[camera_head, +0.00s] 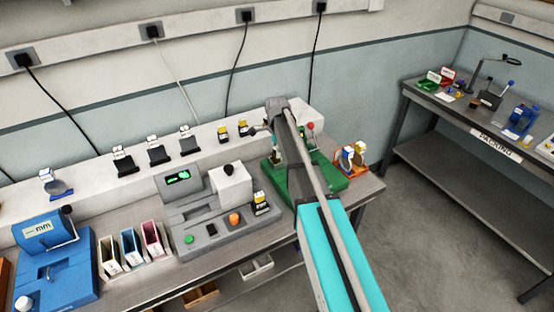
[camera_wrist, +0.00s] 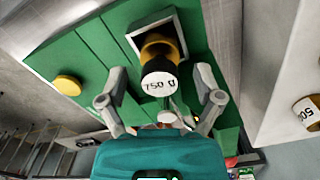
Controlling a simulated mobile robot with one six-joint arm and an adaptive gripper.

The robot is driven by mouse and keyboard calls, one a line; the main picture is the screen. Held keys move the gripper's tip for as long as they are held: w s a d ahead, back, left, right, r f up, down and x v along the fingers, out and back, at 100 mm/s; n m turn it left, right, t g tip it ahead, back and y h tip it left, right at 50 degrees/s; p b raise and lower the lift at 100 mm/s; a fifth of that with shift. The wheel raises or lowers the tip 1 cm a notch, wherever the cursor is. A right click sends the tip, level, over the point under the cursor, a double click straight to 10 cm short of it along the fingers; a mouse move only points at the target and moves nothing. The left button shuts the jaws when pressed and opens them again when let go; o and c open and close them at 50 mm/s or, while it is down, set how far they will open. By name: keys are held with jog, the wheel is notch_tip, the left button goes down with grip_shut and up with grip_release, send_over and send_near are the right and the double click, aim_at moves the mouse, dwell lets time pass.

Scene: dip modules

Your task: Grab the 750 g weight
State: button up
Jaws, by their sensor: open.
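The 750 g weight (camera_wrist: 160,86) has a black end with a white "750 g" label and a yellow body. It sits in a square pale-framed recess of the green fixture (camera_wrist: 98,38). My gripper (camera_wrist: 161,92) is open, with one finger on each side of the labelled end in the wrist view. A gap shows between each finger and the weight, and no hold is visible. The green fixture (camera_head: 330,181) also shows in the head view, where my arm covers part of it and I cannot make out the weight.
A yellow disc (camera_wrist: 68,85) is on the fixture. Another weight (camera_wrist: 307,112), labelled "50" with the rest cut off, stands on the pale ledge at right. A grey scale-like device (camera_head: 215,208) stands left of the fixture. The packing table (camera_head: 470,125) is across clear floor.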

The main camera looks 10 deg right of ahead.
jog(key=shift+c, duration=0.2)
grip_shut()
jog(key=shift+r, duration=0.15)
dwell(0.5)
notch_tip(320, 180, up, 3)
jog(key=p, duration=0.3)
jog(key=shift+f, duration=0.2)
jog(key=s+r+p, duration=1)
jog(key=s, duration=0.4)
dwell(0.3)
